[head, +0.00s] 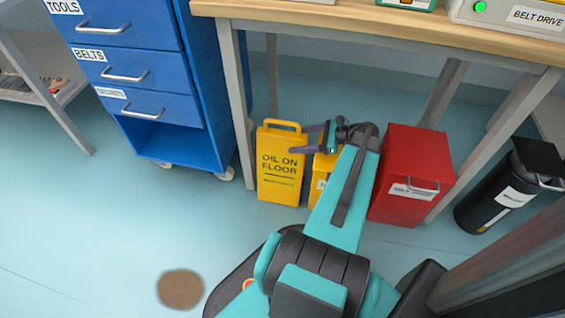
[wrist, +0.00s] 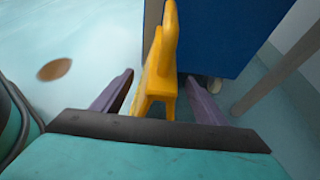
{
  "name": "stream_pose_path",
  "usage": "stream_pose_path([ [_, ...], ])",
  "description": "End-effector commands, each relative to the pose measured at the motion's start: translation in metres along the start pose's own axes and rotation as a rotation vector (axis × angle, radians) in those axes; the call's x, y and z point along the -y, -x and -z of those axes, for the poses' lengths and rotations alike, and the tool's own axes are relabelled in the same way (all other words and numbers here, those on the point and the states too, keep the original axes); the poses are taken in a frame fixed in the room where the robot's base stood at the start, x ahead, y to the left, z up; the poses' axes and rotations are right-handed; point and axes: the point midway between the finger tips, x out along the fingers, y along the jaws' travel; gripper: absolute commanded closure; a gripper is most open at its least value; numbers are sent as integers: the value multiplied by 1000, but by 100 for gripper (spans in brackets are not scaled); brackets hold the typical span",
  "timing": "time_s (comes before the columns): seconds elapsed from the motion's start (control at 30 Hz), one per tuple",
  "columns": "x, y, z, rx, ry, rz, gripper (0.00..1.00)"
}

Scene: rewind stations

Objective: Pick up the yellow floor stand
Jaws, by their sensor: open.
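The yellow floor stand (head: 280,165), lettered "OIL ON FLOOR" with a handle slot at its top, stands upright on the floor under the front edge of the wooden bench. My gripper (head: 312,136) is at its upper right side in the head view. In the wrist view the stand (wrist: 159,72) is seen edge-on, between the two purple fingers of my gripper (wrist: 160,92). The fingers are apart, with a gap visible on each side of the stand.
A blue drawer cabinet (head: 150,75) on casters stands close left of the stand. A yellow box (head: 323,172) and a red box (head: 408,172) are to its right, under the bench (head: 400,25). A brown oil patch (head: 181,289) lies on the open floor in front.

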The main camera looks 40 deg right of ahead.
Motion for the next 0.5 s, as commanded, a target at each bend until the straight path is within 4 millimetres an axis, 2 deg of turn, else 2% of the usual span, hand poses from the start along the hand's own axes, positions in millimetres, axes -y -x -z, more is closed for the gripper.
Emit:
stream_pose_path([
  [0.27,0,0,0,0,0,0,34],
  [0.5,0,-14,1,1,1,0,34],
])
